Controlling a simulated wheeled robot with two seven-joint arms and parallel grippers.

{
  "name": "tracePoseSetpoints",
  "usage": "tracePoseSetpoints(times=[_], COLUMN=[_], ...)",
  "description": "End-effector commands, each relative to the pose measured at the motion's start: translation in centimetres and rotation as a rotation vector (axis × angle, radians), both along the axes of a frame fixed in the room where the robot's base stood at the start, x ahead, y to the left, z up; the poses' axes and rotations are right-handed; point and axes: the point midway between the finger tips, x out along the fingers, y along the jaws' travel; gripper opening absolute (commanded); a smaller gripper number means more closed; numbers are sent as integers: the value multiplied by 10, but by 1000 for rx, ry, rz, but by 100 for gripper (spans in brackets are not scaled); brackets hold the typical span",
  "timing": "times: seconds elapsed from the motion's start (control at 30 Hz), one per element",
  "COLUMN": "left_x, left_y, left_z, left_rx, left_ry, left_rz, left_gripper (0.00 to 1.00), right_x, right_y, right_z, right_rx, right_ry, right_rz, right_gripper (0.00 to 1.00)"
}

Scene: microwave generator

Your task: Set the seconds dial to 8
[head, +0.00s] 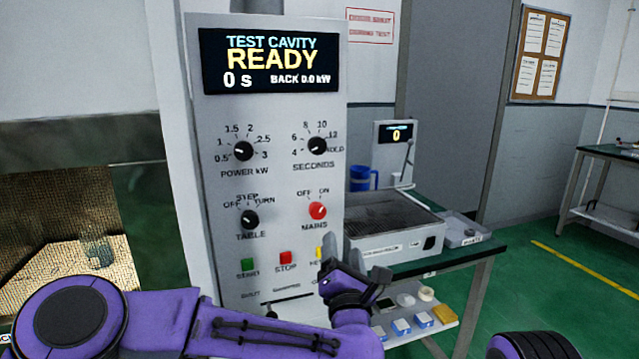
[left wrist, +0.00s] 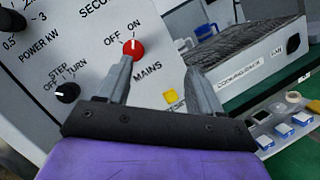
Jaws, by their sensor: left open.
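The seconds dial (head: 317,146) is a black knob on the upper right of the grey control panel (head: 270,185). Its scale runs 4, 6, 8, 10, 12 and HOLD; its white mark seems to point left toward 4. The display (head: 268,62) above reads READY, 0 s, BACK 0.0 kW. My left gripper (head: 343,266) is open and empty, low in front of the panel's right edge, well below the dial. In the left wrist view its fingers (left wrist: 160,68) reach up beside the red mains knob (left wrist: 133,49). The dial is outside that view. My right gripper is not seen.
The power dial (head: 243,151) is left of the seconds dial. The table knob (head: 249,219) and red mains knob (head: 317,210) are below. Start (head: 247,265) and stop (head: 285,258) buttons sit lower. A bench with a grey box (head: 392,240) stands right of the panel.

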Motion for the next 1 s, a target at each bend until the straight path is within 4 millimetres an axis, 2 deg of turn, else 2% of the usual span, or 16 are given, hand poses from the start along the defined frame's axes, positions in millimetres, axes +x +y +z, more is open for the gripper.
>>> tracePoseSetpoints(times=[0.03,0.1,0.2,0.37,0.7,0.83,1.0], left_x=[4,4,2,16,81,93,96], left_y=[4,11,20,26,41,45,45], left_z=[49,98,136,155,182,184,184], left_rx=[-150,-321,-462,-504,-496,-495,-494], left_ry=[-69,-143,-199,-214,-210,-210,-210], left_rz=[21,38,47,52,51,50,49], left_gripper=[66,66,66,66,66,66,66], right_x=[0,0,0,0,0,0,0], right_y=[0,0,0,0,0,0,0], right_z=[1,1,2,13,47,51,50], right_rx=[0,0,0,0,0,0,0], right_ry=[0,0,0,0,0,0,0], right_rz=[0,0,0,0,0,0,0], right_gripper=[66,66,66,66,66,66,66])
